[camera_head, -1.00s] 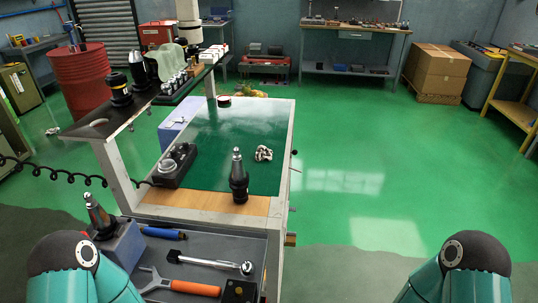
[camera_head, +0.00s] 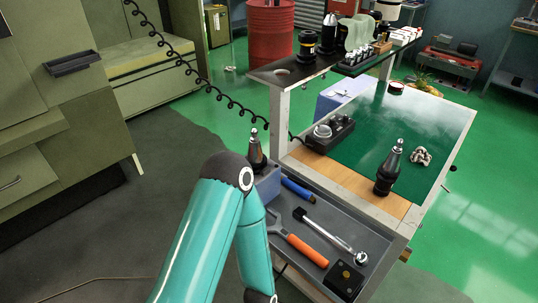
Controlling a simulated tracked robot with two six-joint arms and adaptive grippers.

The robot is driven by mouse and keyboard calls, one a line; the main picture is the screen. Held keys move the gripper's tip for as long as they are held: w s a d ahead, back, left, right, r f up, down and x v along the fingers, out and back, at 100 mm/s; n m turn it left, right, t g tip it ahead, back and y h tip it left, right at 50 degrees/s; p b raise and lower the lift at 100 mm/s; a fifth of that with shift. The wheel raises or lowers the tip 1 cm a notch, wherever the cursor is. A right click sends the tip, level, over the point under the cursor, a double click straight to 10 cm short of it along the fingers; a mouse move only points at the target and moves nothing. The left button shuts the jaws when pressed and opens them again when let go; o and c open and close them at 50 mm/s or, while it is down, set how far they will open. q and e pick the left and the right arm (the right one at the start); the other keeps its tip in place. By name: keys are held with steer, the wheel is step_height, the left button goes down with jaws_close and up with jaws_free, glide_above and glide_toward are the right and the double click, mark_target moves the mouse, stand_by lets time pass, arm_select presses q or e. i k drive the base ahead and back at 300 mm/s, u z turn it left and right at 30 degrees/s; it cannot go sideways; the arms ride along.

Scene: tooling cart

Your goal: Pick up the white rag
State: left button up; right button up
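My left arm rises from the bottom of the view, bends at a joint left of the cart's lower tray and runs down out of the picture. Its gripper is out of view. My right arm and gripper are out of view.
A black device (camera_head: 331,130) sits on the cart top. A raised shelf (camera_head: 270,73) with tools stands behind.

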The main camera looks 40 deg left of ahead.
mark_target(420, 154)
steer(key=z, duration=0.25)
steer(key=k, duration=0.45)
steer(key=z, duration=0.95)
steer(key=i, duration=3.75)
steer(key=u, duration=1.1)
